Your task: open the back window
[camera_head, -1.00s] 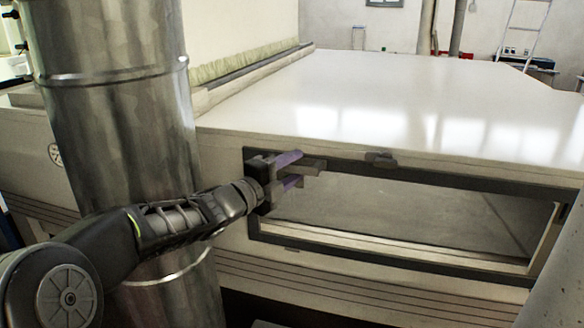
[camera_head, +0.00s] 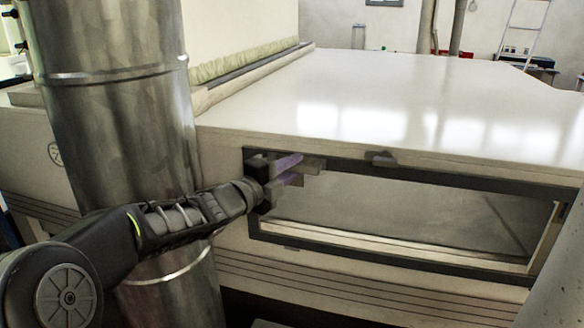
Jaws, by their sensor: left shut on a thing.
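The back window (camera_head: 400,210) is a wide, low dark-framed opening in the side of the long cream tunnel housing. A pale surface shows inside its frame, and I cannot tell whether it is glass or the interior. A small dark latch-like piece (camera_head: 381,158) sits on the top edge of the frame. My left gripper (camera_head: 312,170) is at the upper left corner of the window, its fingers pointing right. It is shut on a part of the window there; the gripped part is mostly hidden by the fingers. My right gripper is out of view.
A thick metal duct (camera_head: 115,110) stands upright at the left, close behind my left arm. The flat glossy housing top (camera_head: 380,95) stretches back and is clear. A ladder (camera_head: 523,30) leans at the far wall.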

